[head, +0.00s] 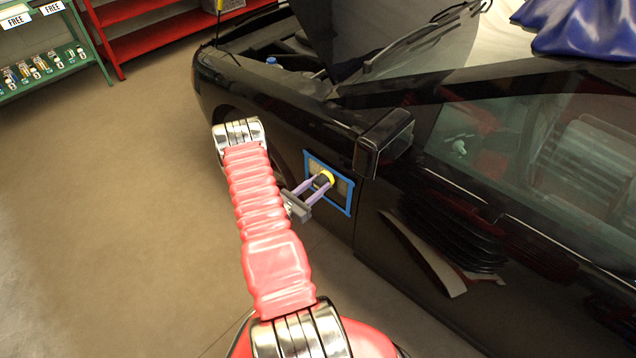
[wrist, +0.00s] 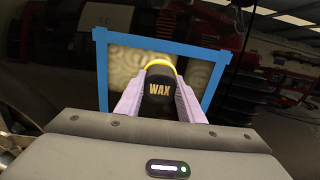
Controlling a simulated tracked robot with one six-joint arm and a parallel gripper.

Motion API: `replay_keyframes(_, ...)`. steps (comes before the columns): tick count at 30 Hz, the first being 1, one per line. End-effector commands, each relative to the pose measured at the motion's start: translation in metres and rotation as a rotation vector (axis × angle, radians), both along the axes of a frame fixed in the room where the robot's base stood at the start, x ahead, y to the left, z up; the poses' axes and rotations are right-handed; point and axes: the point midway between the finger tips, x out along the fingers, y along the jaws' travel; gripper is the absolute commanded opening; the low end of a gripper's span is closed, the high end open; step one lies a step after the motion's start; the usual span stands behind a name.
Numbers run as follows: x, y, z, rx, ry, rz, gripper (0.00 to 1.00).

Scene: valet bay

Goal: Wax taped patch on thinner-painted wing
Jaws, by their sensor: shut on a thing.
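My gripper (head: 318,190) is shut on a black wax applicator (wrist: 160,88) with a yellow pad edge and the word WAX on its back. In the wrist view its two pale purple fingers (wrist: 160,98) grip it from both sides. The applicator lies in front of the taped patch (wrist: 124,66), and seems at or very near its surface; exact contact cannot be told. Blue tape (head: 346,212) frames the patch on the black wing (head: 270,118). The patch shows pale swirl marks in the wrist view. The applicator and fingers hide its middle and lower part.
The wing mirror (head: 384,142) juts out just right of and above the patch. The bonnet (head: 350,38) is raised. A green shelf (head: 40,65) with small bottles and a red shelf (head: 150,30) stand at the back left. The floor (head: 110,200) left of the car is clear.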

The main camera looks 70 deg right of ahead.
Motion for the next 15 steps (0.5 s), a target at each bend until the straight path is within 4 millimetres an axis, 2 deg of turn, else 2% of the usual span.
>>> replay_keyframes(7,-0.003,0.001,0.0,0.0,0.001,0.0,0.06)
replay_keyframes(15,-0.019,0.007,-0.001,0.001,0.001,0.0,0.06)
